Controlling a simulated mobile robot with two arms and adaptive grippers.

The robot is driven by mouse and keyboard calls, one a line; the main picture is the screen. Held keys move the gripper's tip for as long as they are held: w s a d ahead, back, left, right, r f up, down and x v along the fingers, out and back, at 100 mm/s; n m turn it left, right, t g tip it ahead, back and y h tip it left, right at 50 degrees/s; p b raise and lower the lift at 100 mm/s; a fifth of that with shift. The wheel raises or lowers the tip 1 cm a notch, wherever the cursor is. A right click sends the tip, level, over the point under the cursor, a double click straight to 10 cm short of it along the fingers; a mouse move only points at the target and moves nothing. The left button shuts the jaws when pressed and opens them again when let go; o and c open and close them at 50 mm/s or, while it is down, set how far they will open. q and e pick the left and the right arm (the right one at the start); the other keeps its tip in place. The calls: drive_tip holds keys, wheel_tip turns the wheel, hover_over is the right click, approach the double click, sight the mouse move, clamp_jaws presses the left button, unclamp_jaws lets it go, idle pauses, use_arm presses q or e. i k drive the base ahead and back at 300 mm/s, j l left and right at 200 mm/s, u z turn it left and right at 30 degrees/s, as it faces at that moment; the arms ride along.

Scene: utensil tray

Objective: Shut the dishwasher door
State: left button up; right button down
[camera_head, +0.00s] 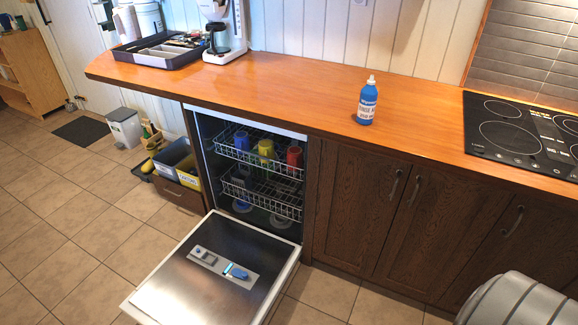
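The dishwasher door (185,289) hangs open, folded down and out over the floor, with its metal inner face upward. A detergent compartment with a blue piece (237,272) is on that face. The dishwasher (202,140) is built in under the wooden counter. Its upper rack (258,161) holds blue, yellow and red cups, and the lower rack (262,199) sits inside the cavity. Neither gripper shows in the head view. A grey rounded part at the lower right is cut off by the frame.
A blue bottle (367,101), a coffee maker (224,32) and a utensil tray (160,51) stand on the counter (290,82). Bins (173,156) stand left of the dishwasher. The tiled floor (85,235) left of the door is clear. A black cooktop (520,130) is at right.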

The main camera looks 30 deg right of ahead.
sight(185, 288)
drive_tip(key=k+z, duration=0.2)
drive_tip(key=z, duration=0.15)
drive_tip(key=k+l+z, duration=0.1)
drive_tip(key=z, duration=0.3)
drive_tip(key=k+l+z, duration=0.15)
drive_tip(key=k+z, duration=0.2)
drive_tip(key=i+j+z, duration=0.15)
drive_tip(key=j+z, duration=0.15)
drive_tip(key=j, duration=0.25)
drive_tip(key=i+j+z, duration=0.1)
drive_tip(key=j+z, duration=0.15)
drive_tip(key=j, duration=0.3)
drive_tip(key=j+z, duration=0.3)
drive_tip(key=j, duration=1.5)
drive_tip(key=i+j, duration=0.15)
drive_tip(key=j, duration=1.1)
drive_tip(key=k+l+u, duration=0.15)
drive_tip(key=l, duration=0.4)
drive_tip(key=k+l+u, duration=0.2)
drive_tip(key=l, duration=0.3)
drive_tip(key=k+l+u, duration=0.15)
drive_tip(key=k+l, duration=0.2)
drive_tip(key=l, duration=0.15)
drive_tip(key=k+l+u, duration=0.15)
drive_tip(key=k+l, duration=0.15)
drive_tip(key=l, duration=0.15)
